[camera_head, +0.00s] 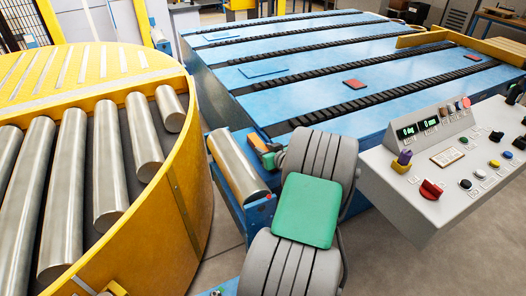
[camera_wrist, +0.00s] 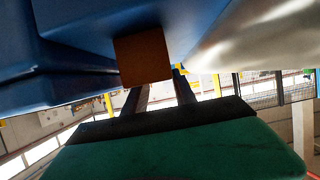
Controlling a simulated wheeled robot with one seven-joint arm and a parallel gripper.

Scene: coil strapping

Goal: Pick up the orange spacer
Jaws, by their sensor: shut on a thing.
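The orange spacer (camera_head: 257,142) is a small block at the near left corner of the blue conveyor table, just beyond a steel roller. In the wrist view the spacer (camera_wrist: 142,57) shows as a dark orange-brown square face at the ends of my fingers, close under blue surfaces. My gripper (camera_head: 267,153) is shut on the spacer. In the wrist view my two dark fingers (camera_wrist: 158,90) reach up to it; their tips are partly hidden behind it. I cannot tell whether the spacer touches the blue structure.
The blue slatted table (camera_head: 310,112) carries red pads (camera_head: 354,84) and flat blue pads (camera_head: 262,70). A steel roller (camera_head: 237,168) stands close left of my gripper. A yellow roller turntable (camera_head: 170,220) fills the left. A control console (camera_head: 445,170) is at the right.

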